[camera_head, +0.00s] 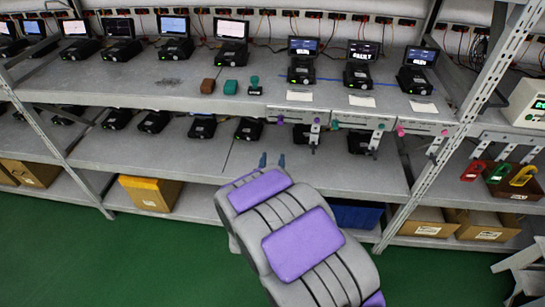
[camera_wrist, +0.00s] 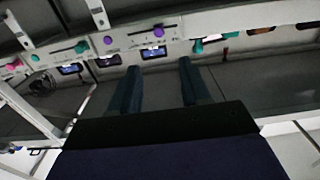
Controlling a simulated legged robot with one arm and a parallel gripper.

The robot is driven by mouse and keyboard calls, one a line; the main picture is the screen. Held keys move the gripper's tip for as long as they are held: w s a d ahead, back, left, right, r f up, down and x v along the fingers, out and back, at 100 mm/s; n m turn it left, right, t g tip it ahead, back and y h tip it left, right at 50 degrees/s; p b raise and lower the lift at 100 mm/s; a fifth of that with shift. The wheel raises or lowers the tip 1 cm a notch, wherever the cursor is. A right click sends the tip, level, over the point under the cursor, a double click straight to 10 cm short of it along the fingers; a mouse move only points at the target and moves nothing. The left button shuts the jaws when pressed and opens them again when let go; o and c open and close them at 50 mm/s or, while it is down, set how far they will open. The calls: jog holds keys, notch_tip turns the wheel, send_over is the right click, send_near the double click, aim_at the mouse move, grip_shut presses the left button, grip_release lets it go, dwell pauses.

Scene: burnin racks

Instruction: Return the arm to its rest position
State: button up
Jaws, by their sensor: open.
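My arm, grey with purple pads, reaches up from the bottom of the head view toward the rack. My gripper (camera_head: 272,160) shows there as two small dark blue-grey fingertips in front of the lower shelf. In the wrist view my gripper (camera_wrist: 158,88) has its two fingers apart, with nothing between them. The wrist view looks tilted, with the shelf's front edge and its coloured knobs above the fingers. No contact between the fingers and the rack shows.
The upper shelf (camera_head: 150,90) carries several black devices with screens. The lower shelf (camera_head: 110,148) holds more devices. Hooks and brackets (camera_head: 373,138) hang from the shelf edge. Boxes (camera_head: 150,193) stand on the bottom level. The green floor (camera_head: 130,260) at front left is clear.

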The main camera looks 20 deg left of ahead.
dwell(0.4)
jog(key=s+d+r+m+g+h, duration=0.1)
jog(key=s+d+r+g, duration=0.15)
jog(key=d+g, duration=0.4)
jog(key=s+d+r+m+g+h, duration=0.1)
jog(key=s+d+g, duration=0.2)
jog(key=d, duration=0.6)
jog(key=s+d+r+g, duration=0.2)
jog(key=s+d+g, duration=0.1)
jog(key=s+d, duration=0.4)
jog(key=s+d+r+g+h, duration=0.1)
jog(key=s+d, duration=0.5)
jog(key=s, duration=0.8)
jog(key=s+d+r+g+h, duration=0.1)
jog(key=s+d+r+g, duration=0.2)
jog(key=s, duration=0.8)
jog(key=d+g, duration=0.2)
jog(key=d, duration=0.2)
jog(key=shift+d+m+g, duration=0.3)
jog(key=shift+m+g, duration=0.05)
jog(key=shift+m, duration=0.05)
